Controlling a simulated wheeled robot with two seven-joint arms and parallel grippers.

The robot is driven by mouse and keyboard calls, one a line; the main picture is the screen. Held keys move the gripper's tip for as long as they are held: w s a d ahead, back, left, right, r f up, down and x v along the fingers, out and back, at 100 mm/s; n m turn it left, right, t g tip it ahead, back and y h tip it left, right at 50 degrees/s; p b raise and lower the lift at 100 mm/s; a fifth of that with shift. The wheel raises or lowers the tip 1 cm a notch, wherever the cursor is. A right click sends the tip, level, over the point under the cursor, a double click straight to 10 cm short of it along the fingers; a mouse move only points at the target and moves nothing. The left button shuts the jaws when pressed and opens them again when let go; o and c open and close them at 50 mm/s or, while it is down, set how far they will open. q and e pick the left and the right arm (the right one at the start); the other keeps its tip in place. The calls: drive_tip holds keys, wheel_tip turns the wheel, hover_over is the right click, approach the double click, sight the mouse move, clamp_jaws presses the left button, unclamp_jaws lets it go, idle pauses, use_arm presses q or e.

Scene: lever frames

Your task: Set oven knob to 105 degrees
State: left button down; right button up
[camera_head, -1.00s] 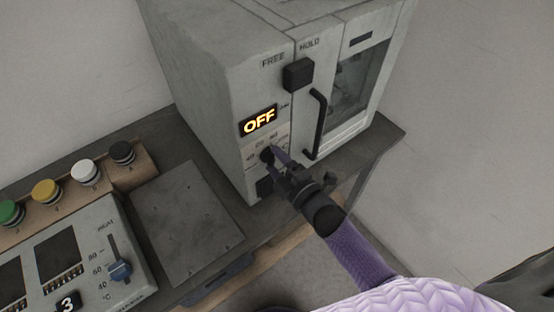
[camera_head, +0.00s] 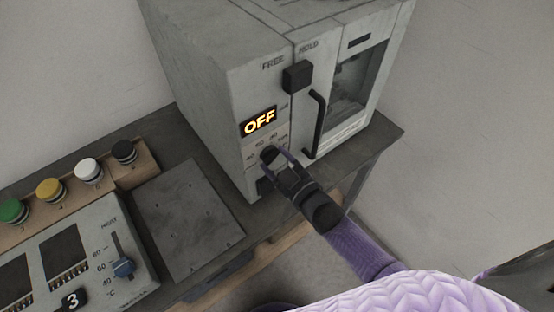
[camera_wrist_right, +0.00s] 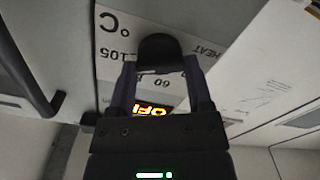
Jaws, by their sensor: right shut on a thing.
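The oven (camera_head: 225,85) is a grey box on the bench, with a lit display (camera_head: 259,121) reading OFF. Below the display is a dark round oven knob (camera_head: 269,154) with printed numbers around it. My right gripper (camera_head: 276,161) reaches up to the knob from the lower right. In the right wrist view, the knob (camera_wrist_right: 160,52) sits between the two fingers of the gripper (camera_wrist_right: 161,78), which are shut on it. A printed 105 shows to the left of the knob there, and 60 below it. The knob's pointer is hard to make out. My left gripper is not in view.
A black door handle (camera_head: 316,124) and a black square block (camera_head: 298,76) by FREE and HOLD are on the oven front.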

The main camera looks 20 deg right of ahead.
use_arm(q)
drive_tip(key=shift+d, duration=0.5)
use_arm(e)
drive_tip(key=shift+f+m, duration=0.1)
drive_tip(key=shift+m, duration=0.4)
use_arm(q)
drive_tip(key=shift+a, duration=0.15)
use_arm(e)
drive_tip(key=o, duration=1.2)
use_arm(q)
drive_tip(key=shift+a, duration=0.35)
use_arm(e)
drive_tip(key=shift+o, duration=0.4)
use_arm(q)
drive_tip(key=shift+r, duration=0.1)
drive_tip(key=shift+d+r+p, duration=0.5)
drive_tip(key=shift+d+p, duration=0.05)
drive_tip(key=shift+p, duration=0.05)
use_arm(e)
drive_tip(key=v, duration=1)
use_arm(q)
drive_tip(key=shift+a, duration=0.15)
